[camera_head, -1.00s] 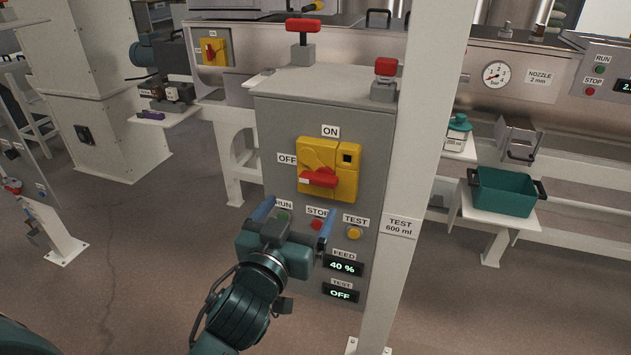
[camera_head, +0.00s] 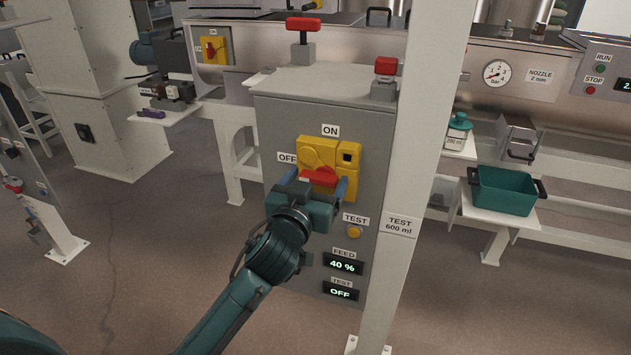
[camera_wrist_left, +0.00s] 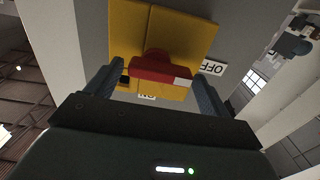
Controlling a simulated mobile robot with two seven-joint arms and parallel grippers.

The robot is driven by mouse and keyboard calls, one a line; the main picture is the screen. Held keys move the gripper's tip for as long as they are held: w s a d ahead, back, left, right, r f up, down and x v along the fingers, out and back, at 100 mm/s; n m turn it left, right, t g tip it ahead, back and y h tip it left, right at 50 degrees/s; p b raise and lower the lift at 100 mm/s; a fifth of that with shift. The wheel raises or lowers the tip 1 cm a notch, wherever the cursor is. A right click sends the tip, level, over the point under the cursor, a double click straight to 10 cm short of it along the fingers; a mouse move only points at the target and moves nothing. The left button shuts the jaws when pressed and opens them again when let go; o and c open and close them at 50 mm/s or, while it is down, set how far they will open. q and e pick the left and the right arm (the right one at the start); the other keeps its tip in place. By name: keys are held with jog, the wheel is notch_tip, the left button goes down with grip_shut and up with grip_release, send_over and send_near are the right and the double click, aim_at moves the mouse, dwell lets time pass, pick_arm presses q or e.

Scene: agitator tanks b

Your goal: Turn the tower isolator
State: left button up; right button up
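The tower isolator is a yellow switch box (camera_head: 348,182) on a grey cabinet, with a red handle (camera_head: 319,177) and ON and OFF labels. The handle lies roughly level. In the left wrist view the handle (camera_wrist_left: 160,70) has a white tip on the side of the OFF label (camera_wrist_left: 213,68). My left gripper (camera_head: 313,186) is just in front of the isolator, its fingers spread on either side of the handle. In the wrist view (camera_wrist_left: 157,84) gaps show between the fingers and the handle. My right gripper is not in view.
Below the isolator are a yellow TEST button (camera_head: 354,232) and two small displays (camera_head: 343,265). A white post (camera_head: 411,180) rises close on the right. A second yellow isolator (camera_head: 214,49) is behind.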

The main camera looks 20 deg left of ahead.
pick_arm(q)
jog(key=c, duration=0.8)
